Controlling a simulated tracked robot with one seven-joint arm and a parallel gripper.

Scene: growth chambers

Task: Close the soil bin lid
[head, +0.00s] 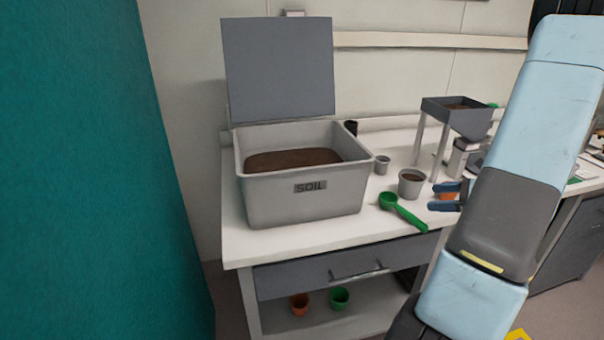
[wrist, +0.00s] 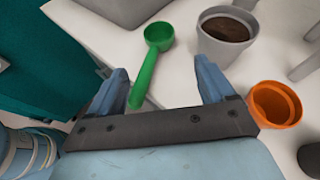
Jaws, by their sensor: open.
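The grey soil bin (head: 300,205) stands on the left part of the bench, with dark soil (head: 292,158) inside and a "SOIL" label on its front. Its flat grey lid (head: 278,70) stands upright at the back edge, so the bin is open. A corner of the bin (wrist: 125,8) shows at the top of the wrist view. My gripper (head: 452,195) is right of the bin, beyond the green scoop, apart from both bin and lid. In the wrist view my gripper (wrist: 160,85) has its fingers spread, with nothing held between them.
A green scoop (head: 403,212) lies on the bench (head: 300,243) right of the bin. Grey pots (head: 411,183), an orange pot (wrist: 275,104) and a raised sieve tray (head: 455,113) stand further right. A teal panel (head: 105,180) rises at the left.

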